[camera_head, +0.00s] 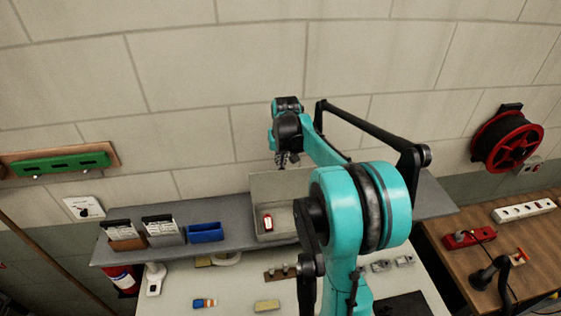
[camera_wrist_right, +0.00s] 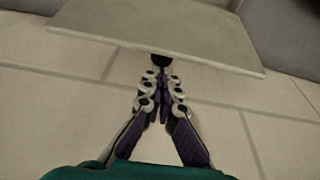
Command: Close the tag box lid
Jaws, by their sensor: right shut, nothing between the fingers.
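The grey tag box (camera_head: 278,237) stands on the shelf with its lid (camera_head: 262,184) raised at the back, so the box is open. A red tag (camera_head: 268,222) lies inside it. My right gripper (camera_head: 283,161) is above the box near the raised lid's top edge, shut and empty. In the right wrist view, the shut fingers (camera_wrist_right: 162,77) point at a black knob (camera_wrist_right: 161,59) on the edge of the pale lid panel (camera_wrist_right: 165,28). They are very close to the knob; I cannot tell if they touch. My right arm hides the box's right part. My left gripper is not in view.
The grey shelf (camera_head: 236,214) also holds a blue bin (camera_head: 205,233) and two card holders (camera_head: 162,231) left of the box. Below is a white bench (camera_head: 235,290) with small parts. A wooden table (camera_head: 500,250) is at right, under a red cable reel (camera_head: 507,139).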

